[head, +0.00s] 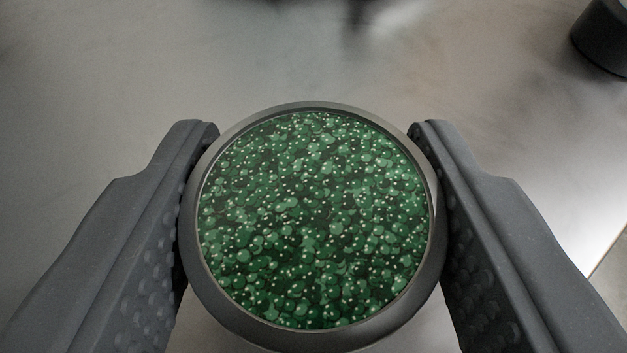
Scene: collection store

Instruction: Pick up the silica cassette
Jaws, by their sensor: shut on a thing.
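The silica cassette (315,220) is a round dark grey case with a clear face, full of green beads. It sits in the middle of the head view, between the two fingers of my gripper (314,200). The fingers are dark grey with studded inner pads and press against its left and right rim. My gripper is shut on the cassette. The underside of the cassette is hidden, and I cannot tell whether it touches the surface below.
A smooth grey surface (110,75) spreads around and beyond the cassette. A dark round object (603,38) is cut off at the upper right. A blurred dark shape lies at the top edge. The surface's edge shows at the lower right.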

